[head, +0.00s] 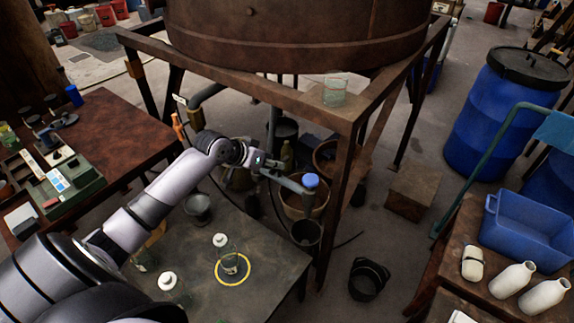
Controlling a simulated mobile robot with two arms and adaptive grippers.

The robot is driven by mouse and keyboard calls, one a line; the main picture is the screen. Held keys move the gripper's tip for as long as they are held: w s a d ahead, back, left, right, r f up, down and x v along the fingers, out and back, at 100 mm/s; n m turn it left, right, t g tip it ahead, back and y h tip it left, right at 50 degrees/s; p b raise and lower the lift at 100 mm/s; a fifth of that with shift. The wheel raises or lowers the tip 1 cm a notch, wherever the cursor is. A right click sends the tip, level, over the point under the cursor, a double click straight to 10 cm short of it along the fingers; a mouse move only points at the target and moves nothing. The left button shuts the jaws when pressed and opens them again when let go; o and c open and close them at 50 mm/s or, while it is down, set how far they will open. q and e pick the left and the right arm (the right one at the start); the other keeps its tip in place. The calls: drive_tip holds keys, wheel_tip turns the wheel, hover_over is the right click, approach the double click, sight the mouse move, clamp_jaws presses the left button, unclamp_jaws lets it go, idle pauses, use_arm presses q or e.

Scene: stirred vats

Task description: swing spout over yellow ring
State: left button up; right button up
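The yellow ring (247,279) lies on the dark table (205,290), with a small clear glass vessel (230,263) standing inside it. The spout (288,182) is a grey pipe under the big brown vat (300,30). Its outer end, near a blue cap (310,180), points to the right, away from the ring and above a dark bucket (306,233). My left gripper (268,163) is at the inner part of the spout; whether its fingers touch or close on the pipe is too small to tell. My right gripper is not in view.
A wooden frame (346,125) carries the vat, its front leg close to the spout's right. A glass beaker (334,93) stands on the frame. A metal cup (197,206) stands behind.

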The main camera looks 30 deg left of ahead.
use_arm(q)
drive_tip(key=x, duration=0.3)
drive_tip(key=shift+w+f, duration=0.15)
drive_tip(key=x, duration=0.3)
drive_tip(key=shift+w+f, duration=0.2)
drive_tip(key=shift+w+d+f, duration=0.2)
drive_tip(key=shift+w+f, duration=0.15)
drive_tip(key=shift+f, duration=0.05)
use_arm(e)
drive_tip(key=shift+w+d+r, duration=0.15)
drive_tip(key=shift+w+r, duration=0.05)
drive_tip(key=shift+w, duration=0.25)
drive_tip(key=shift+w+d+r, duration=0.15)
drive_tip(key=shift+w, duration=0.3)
use_arm(q)
drive_tip(key=shift+c, duration=0.2)
drive_tip(key=c, duration=0.7)
clamp_jaws()
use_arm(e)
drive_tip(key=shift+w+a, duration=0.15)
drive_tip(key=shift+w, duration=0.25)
use_arm(q)
drive_tip(key=shift+f, duration=0.1)
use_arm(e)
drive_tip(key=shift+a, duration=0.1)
